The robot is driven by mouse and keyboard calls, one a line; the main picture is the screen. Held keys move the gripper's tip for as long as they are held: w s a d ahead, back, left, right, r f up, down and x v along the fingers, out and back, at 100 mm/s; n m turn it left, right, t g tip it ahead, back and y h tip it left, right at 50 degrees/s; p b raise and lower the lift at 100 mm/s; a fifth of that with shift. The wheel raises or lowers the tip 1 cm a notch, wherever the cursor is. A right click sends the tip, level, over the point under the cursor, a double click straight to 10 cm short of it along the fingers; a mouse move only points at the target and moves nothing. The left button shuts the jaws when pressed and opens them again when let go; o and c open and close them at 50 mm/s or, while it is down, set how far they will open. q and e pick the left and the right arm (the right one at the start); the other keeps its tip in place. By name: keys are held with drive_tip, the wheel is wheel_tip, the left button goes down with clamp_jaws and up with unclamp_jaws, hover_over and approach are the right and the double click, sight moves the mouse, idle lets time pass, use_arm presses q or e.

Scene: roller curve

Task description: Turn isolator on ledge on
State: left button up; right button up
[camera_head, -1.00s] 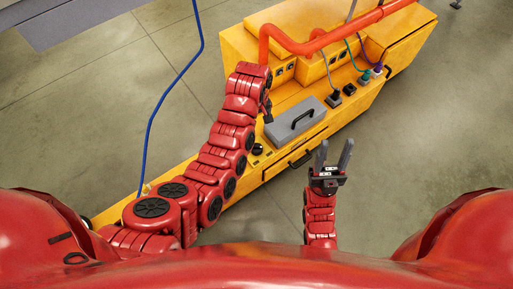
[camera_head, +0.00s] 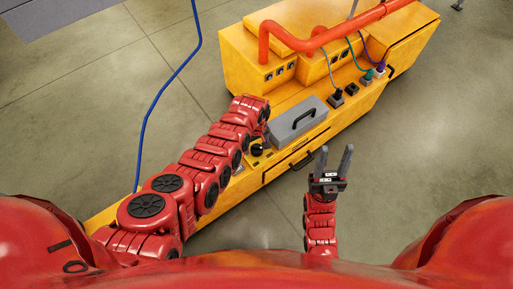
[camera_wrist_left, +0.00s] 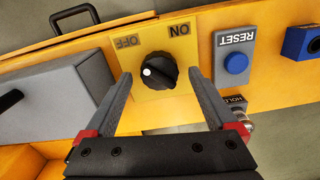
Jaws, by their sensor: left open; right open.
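The isolator is a black rotary knob (camera_wrist_left: 158,72) with a white dot, on a yellow plate (camera_wrist_left: 180,93) marked ON and OFF, upside down in the left wrist view. The dot sits at the knob's left, on the OFF side. In the head view the knob (camera_head: 257,149) is on the yellow ledge. My left gripper (camera_wrist_left: 160,76) is open, one finger on each side of the knob; contact cannot be told. In the head view its fingers are mostly hidden by the arm. My right gripper (camera_head: 332,166) is open and empty, in front of the ledge.
A grey lidded box (camera_head: 297,122) with a black handle lies beside the knob. A blue RESET button (camera_wrist_left: 235,63) is on the knob's other side. An orange pipe (camera_head: 335,33) and plugged cables are at the far right end. A blue cable (camera_head: 165,95) hangs at left.

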use_arm(q)
drive_tip(key=shift+f, duration=0.45)
drive_tip(key=c, duration=1.4)
